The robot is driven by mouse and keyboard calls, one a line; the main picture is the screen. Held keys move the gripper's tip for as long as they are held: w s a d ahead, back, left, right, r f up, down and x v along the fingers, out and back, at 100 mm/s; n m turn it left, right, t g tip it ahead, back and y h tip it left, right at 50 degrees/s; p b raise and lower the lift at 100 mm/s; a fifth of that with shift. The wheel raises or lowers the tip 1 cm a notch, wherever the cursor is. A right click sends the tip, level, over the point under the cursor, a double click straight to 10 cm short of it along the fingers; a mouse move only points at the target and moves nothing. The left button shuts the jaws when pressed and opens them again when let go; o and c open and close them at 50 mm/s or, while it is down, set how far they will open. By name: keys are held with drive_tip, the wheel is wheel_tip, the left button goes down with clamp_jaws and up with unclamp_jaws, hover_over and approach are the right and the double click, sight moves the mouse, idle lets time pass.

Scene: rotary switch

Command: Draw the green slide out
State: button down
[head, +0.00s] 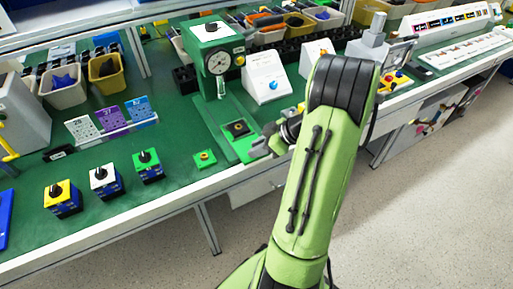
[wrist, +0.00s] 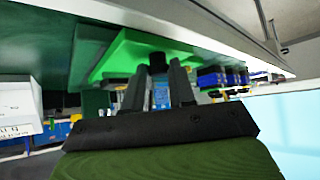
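A green press-like stand (head: 211,52) with a round dial stands on the bench. Its long green base (head: 222,117) reaches toward the bench's front edge and carries a dark square part (head: 238,129). I take this low green part as the slide, but cannot tell where slide and base divide. My gripper (head: 262,149) is at its front right end, partly hidden by my arm. In the wrist view, a green plate (wrist: 128,55) with a dark knob (wrist: 157,60) lies just beyond my gripper (wrist: 158,72). The fingers are apart, one on each side of the knob; contact is unclear.
A small green box with a yellow button (head: 205,159) sits left of the base. Yellow, white and green rotary switch boxes (head: 103,180) stand farther left. A white sloped box with a blue knob (head: 266,80) stands behind my gripper.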

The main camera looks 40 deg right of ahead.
drive_tip(key=shift+s, duration=0.25)
drive_tip(key=shift+f, duration=0.1)
drive_tip(key=c, duration=1.3)
unclamp_jaws()
drive_tip(key=o, duration=0.4)
drive_tip(key=shift+s+a, duration=0.1)
drive_tip(key=shift+c, duration=0.2)
drive_tip(key=shift+r, duration=0.2)
drive_tip(key=p+v, duration=0.5)
drive_tip(key=v, duration=1)
drive_tip(key=shift+d+r, duration=0.15)
drive_tip(key=shift+d, duration=0.1)
